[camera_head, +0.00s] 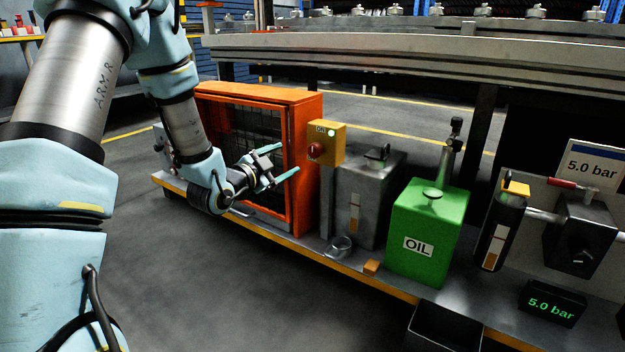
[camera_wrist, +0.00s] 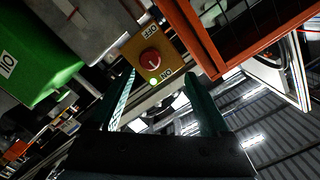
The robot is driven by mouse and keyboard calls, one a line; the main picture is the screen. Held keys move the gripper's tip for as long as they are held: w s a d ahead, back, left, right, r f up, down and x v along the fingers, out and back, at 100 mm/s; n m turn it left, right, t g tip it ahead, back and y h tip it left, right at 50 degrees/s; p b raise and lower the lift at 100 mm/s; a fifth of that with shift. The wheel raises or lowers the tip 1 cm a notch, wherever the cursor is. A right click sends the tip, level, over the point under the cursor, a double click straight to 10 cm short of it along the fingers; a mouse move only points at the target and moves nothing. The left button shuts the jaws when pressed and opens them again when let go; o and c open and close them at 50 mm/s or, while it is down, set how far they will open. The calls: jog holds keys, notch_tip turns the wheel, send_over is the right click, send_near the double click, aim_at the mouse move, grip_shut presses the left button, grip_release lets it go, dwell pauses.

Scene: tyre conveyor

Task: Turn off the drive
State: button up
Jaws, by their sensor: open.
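My gripper (camera_head: 283,165) is open and empty, in front of the cage and left of the switch, apart from the knob. In the wrist view my gripper's fingers (camera_wrist: 158,90) are spread below the knob.
The orange mesh cage (camera_head: 302,140) is close by my gripper. Right of the switch stand a grey tank (camera_head: 370,195), a green OIL can (camera_head: 428,225) and a black cylinder (camera_head: 497,235). A conveyor rail (camera_head: 420,55) runs behind. The floor in front is clear.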

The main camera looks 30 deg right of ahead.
aim_at(311, 153)
jog(key=shift+m+h, duration=0.4)
jog(key=shift+h, duration=0.1)
jog(key=b+x, duration=0.1)
jog(key=x, duration=0.3)
jog(key=f+b+x, duration=0.1)
jog(key=x, duration=0.2)
jog(key=s+b+x, duration=0.1)
jog(key=b+x, duration=0.1)
jog(key=x, duration=0.2)
jog(key=shift+d+f, duration=0.3)
jog(key=shift+d, duration=0.3)
jog(key=shift+c, duration=0.4)
grip_shut()
